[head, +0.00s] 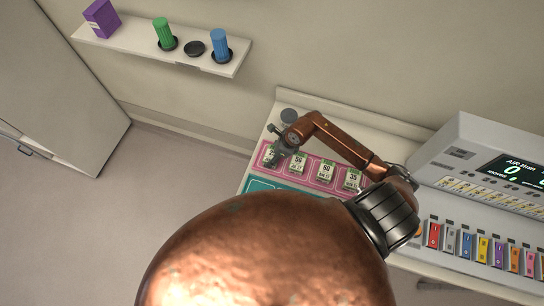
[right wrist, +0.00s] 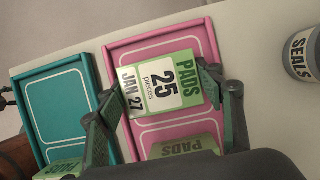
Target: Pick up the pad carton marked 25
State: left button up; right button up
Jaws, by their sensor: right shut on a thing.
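The pad carton marked 25 (right wrist: 162,88) is white and green, with "PADS", "25 pieces" and "JAN 27" on its face. In the right wrist view it sits between the two fingers of my right gripper (right wrist: 156,84), which is shut on it. In the head view my right gripper (head: 281,150) is at the left end of the pink tray (head: 311,181) and partly covers this carton (head: 270,153). I cannot tell whether the carton is clear of the tray. My left gripper is not in view.
Cartons marked 50 (head: 298,162), 60 (head: 326,171) and 35 (head: 353,179) stand in the pink tray. A teal tray (right wrist: 68,105) lies beside it. A grey "SEALS" tub (right wrist: 302,55) stands nearby. A console (head: 480,165) is at the right.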

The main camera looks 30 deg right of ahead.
jog(key=shift+c, duration=1.1)
jog(key=shift+r, duration=0.1)
